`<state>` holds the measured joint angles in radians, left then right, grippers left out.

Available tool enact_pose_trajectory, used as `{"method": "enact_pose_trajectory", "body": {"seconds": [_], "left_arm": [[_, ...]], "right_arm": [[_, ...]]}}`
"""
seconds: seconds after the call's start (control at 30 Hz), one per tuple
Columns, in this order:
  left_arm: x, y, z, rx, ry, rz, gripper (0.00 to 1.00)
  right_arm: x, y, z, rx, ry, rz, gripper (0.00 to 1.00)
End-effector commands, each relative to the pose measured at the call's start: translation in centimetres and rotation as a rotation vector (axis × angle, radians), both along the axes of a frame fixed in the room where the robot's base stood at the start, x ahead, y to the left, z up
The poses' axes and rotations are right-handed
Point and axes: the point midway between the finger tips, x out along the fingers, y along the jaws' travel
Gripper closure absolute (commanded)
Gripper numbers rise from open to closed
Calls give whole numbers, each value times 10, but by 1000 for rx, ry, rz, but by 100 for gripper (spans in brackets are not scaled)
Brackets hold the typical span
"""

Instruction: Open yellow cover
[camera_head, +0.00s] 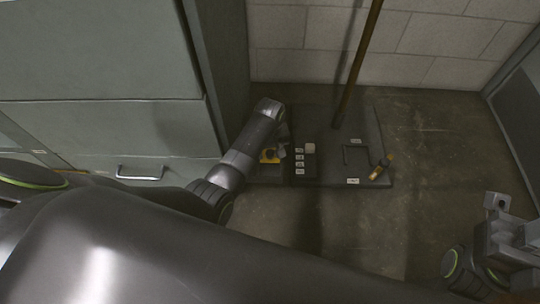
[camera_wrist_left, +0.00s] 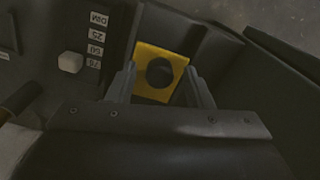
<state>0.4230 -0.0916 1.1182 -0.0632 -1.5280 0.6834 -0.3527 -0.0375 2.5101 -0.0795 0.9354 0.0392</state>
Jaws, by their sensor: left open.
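The yellow cover (camera_wrist_left: 149,54) is a flat yellow plate with a dark round centre, set in a dark recess. It also shows in the head view as a small yellow patch (camera_head: 268,157), partly hidden by my left arm. My left gripper (camera_wrist_left: 160,70) is open, its two grey fingers on either side of the plate's lower part. I cannot tell whether they touch it. In the head view this gripper (camera_head: 281,151) is small and dark beside the yellow patch. My right gripper (camera_head: 498,203) is at the lower right, far from the cover; its jaws are unclear.
A dark panel base (camera_head: 335,175) holds a pale square knob (camera_head: 310,148) beside several white labels. A brown pole (camera_head: 358,62) rises from it, and an orange-brown handle (camera_head: 382,166) is at its right. A grey cabinet stands left. Floor on the right is clear.

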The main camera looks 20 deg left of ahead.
Motion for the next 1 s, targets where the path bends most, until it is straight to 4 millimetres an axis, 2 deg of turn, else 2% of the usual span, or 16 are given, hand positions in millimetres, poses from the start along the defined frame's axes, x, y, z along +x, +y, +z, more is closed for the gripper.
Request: {"method": "enact_pose_trajectory", "body": {"seconds": [0.13,0.47,0.8,1.0], "left_arm": [[0,0,-10,0,0,0,54],[0,0,-11,0,0,0,55],[0,0,-11,0,0,0,99],[0,0,-11,0,0,0,100]], "right_arm": [[1,1,-3,16,-20,-11,64],[1,1,-3,17,-24,-15,64],[1,1,-3,17,-19,-14,64],[1,1,-3,16,-18,-14,64]]}}
